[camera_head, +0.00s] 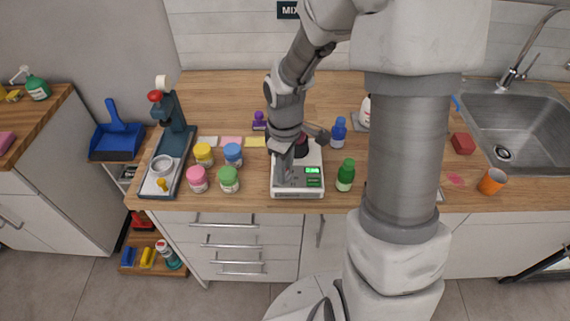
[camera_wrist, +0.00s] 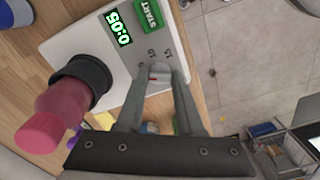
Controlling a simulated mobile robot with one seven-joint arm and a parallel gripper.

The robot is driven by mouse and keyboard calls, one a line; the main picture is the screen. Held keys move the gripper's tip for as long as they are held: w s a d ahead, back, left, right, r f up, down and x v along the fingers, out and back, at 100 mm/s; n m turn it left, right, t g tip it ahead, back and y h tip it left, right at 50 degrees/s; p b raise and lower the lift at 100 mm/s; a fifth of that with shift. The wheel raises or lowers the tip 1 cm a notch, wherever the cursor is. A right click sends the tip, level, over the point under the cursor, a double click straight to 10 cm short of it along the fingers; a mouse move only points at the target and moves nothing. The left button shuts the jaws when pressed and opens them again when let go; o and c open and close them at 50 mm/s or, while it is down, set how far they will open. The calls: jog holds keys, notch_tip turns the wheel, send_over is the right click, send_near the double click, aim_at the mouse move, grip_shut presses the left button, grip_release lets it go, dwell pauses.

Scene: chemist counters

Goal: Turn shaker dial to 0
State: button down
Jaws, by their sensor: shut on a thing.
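The shaker (camera_head: 297,194) is a white device near the front edge of the counter, with a green lit display. In the wrist view its white body (camera_wrist: 85,42) fills the upper left, and the display (camera_wrist: 120,28) reads 0:05 beside a green START button (camera_wrist: 149,13). A dark red vessel with a pink top (camera_wrist: 58,106) sits in a black holder on it. The small dial (camera_wrist: 159,71) lies between my fingertips, with printed marks beside it. My gripper (camera_head: 284,177) is shut on the dial, and its fingers (camera_wrist: 160,75) hide most of it.
Left of the shaker stand yellow (camera_head: 203,154), blue (camera_head: 233,154), pink (camera_head: 198,179) and green (camera_head: 229,179) jars. A green bottle (camera_head: 345,175) stands close on its right, with a blue bottle (camera_head: 338,132) behind. A sink (camera_head: 478,112) is at the far right.

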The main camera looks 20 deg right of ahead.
jog(key=n+p, duration=0.2)
jog(key=n, duration=0.3)
jog(key=shift+r, duration=0.1)
jog(key=shift+n, duration=0.3)
dwell(0.4)
jog(key=c, duration=0.5)
grip_release()
jog(key=shift+c, duration=0.2)
jog(key=shift+p, duration=0.3)
notch_tip(320, 180, up, 17)
jog(key=p, duration=0.2)
jog(key=shift+r, duration=0.15)
